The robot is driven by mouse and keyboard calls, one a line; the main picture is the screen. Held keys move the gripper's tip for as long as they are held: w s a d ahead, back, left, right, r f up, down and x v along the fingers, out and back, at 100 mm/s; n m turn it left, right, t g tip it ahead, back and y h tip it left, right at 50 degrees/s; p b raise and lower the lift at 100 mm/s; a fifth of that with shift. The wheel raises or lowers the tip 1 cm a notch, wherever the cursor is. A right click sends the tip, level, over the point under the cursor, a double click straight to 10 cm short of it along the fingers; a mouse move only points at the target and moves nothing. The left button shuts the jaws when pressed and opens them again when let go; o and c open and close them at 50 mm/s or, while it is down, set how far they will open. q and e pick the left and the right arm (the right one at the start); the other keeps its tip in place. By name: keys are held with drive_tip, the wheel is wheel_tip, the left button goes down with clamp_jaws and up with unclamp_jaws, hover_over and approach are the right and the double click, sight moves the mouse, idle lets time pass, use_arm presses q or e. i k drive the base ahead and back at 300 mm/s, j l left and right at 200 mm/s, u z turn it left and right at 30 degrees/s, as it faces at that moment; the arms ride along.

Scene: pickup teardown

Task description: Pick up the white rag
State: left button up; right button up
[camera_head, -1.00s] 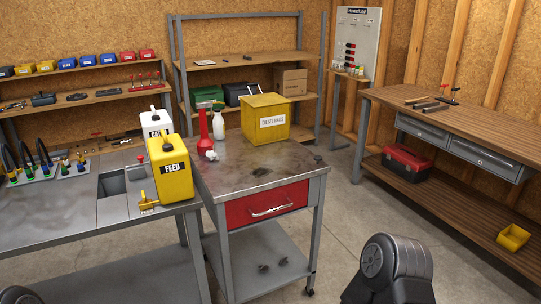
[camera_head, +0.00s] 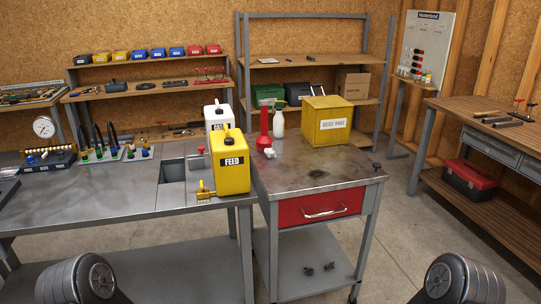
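I cannot make out a white rag for certain. A small crumpled-looking white object (camera_head: 270,153) lies on the grey cart top (camera_head: 330,176), beside the red funnel-shaped item (camera_head: 264,128); it is too small to tell whether it is cloth. A yellow box (camera_head: 326,122) with a white label stands at the back of the cart, and its inside is hidden. Neither gripper is in view. Only dark rounded links of my arms show at the bottom left and bottom right, well short of the cart.
A yellow FEED jug (camera_head: 230,163) and a white jug (camera_head: 217,116) stand on the left bench (camera_head: 110,200). A white spray bottle (camera_head: 279,122) stands behind the funnel. A wooden bench (camera_head: 460,110) with a red toolbox (camera_head: 469,178) below is at right. Floor right of the cart is clear.

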sight(269, 152)
drive_tip(key=u, duration=0.6)
drive_tip(key=i+l+u, duration=0.2)
drive_tip(key=l+u, duration=0.2)
drive_tip(key=l, duration=0.45)
drive_tip(key=l+u, duration=0.45)
drive_tip(key=l, duration=1.15)
drive_tip(key=i, duration=0.05)
